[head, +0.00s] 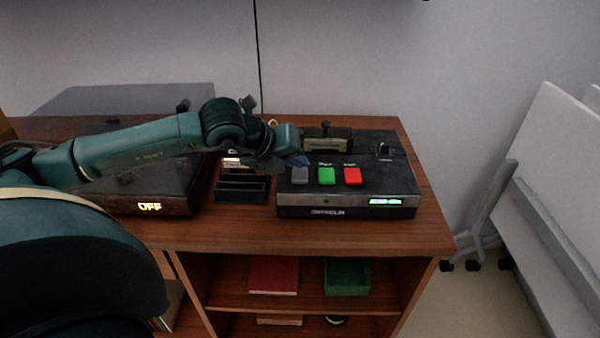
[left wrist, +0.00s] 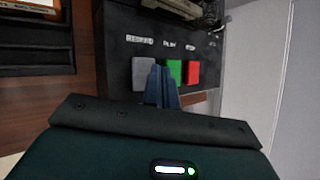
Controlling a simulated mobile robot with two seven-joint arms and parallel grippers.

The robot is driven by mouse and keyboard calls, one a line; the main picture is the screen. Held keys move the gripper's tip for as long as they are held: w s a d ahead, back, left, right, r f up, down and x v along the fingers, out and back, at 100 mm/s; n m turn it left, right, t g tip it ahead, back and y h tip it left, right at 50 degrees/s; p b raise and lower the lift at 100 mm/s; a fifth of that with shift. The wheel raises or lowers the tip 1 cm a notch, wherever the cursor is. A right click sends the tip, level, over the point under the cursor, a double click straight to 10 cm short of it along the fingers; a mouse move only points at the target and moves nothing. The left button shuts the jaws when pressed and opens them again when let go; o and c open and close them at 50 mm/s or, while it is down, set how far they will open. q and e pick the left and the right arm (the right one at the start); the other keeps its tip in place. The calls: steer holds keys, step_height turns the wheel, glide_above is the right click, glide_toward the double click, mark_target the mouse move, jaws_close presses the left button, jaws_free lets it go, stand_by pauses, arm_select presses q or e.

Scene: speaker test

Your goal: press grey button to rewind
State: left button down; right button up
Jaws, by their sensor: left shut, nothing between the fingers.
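The grey button (head: 300,175) is the leftmost of three buttons on a black tape machine (head: 345,202) on the wooden cabinet. In the left wrist view the grey button (left wrist: 144,73) lies under a label that seems to read REWIND. The green button (head: 326,176) and the red button (head: 352,176) sit to its right. My left gripper (head: 301,160) is shut and empty, with its tip at the grey button's far edge in the head view. In the left wrist view its fingers (left wrist: 162,82) overlap the grey button's right side. I cannot tell whether they touch it. My right gripper is not in view.
A dark rack (head: 241,188) stands left of the machine. A dark device with a lit display (head: 150,206) stands further left, under my arm. The shelf below holds a red box (head: 274,276) and a green bin (head: 347,277). A white folded table (head: 555,190) stands at the right.

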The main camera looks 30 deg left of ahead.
mark_target(296, 176)
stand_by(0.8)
arm_select(q)
steer(key=shift+f+b, duration=0.45)
steer(key=shift+b, duration=0.45)
steer(key=shift+f+b, duration=0.55)
steer(key=shift+b, duration=0.2)
stand_by(0.4)
steer(key=shift+r, duration=0.15)
steer(key=shift+r+p, duration=0.3)
steer(key=shift+r, duration=0.5)
steer(key=shift+r+p, duration=1.25)
steer(key=shift+r, duration=1.35)
